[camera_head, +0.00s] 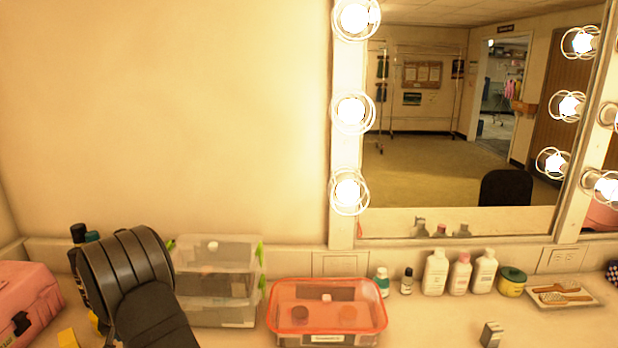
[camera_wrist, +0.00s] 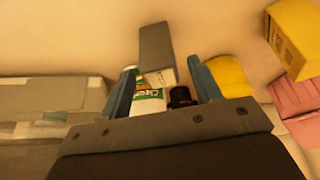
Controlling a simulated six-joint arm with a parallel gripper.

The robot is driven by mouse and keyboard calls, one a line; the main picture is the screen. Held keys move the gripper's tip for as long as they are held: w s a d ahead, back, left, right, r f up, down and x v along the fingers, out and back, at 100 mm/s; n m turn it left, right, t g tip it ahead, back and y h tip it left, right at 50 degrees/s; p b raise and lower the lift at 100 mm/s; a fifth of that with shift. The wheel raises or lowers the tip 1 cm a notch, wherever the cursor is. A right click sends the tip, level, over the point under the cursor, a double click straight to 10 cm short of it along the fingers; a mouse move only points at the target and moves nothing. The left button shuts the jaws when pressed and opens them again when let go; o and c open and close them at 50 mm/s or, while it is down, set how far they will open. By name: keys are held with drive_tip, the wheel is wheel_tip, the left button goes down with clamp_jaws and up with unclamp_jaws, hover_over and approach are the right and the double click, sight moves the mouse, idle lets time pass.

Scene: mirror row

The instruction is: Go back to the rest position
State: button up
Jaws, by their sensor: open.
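My gripper (camera_wrist: 160,64) shows in the wrist view with its two blue-grey fingers apart. A grey box with a pale end (camera_wrist: 155,45) appears beyond the fingertips, between them in the picture; I cannot tell whether it touches either finger. A white and green labelled container (camera_wrist: 148,102) and a dark cap (camera_wrist: 181,96) show lower between the fingers. In the head view my dark arm covers the lower left, and my fingers are hidden there.
Clear stacked bins (camera_head: 215,285) stand right of my arm, then an orange-lidded container (camera_head: 326,308). A pink case (camera_head: 25,300) sits left. Several bottles (camera_head: 436,272) line the mirror (camera_head: 450,120). A small grey box (camera_head: 491,334) stands at the front right, with bare counter around it.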

drive_tip(key=v, duration=0.7)
drive_tip(key=x, duration=1.2)
drive_tip(key=shift+d+f, duration=0.1)
drive_tip(key=shift+f, duration=0.2)
wheel_tip(320, 180, up, 11)
drive_tip(key=shift+f, duration=0.1)
drive_tip(key=w+d+r, duration=0.2)
drive_tip(key=w+r, duration=0.1)
drive_tip(key=r, duration=0.5)
drive_tip(key=w+d+r, duration=0.2)
drive_tip(key=w+r, duration=0.1)
drive_tip(key=r, duration=0.5)
drive_tip(key=w+d+r+m, duration=0.1)
drive_tip(key=w+d+r, duration=0.2)
drive_tip(key=d, duration=1.1)
drive_tip(key=w+d+r+m+h, duration=0.1)
drive_tip(key=w+d+r+m, duration=0.1)
drive_tip(key=d, duration=1.2)
drive_tip(key=w+d+r+m+h, duration=0.1)
drive_tip(key=w+d+r, duration=0.3)
drive_tip(key=d, duration=1)
wheel_tip(320, 180, up, 2)
drive_tip(key=shift+r+m+t, duration=0.2)
drive_tip(key=shift+m+t, duration=0.1)
drive_tip(key=shift+m, duration=0.3)
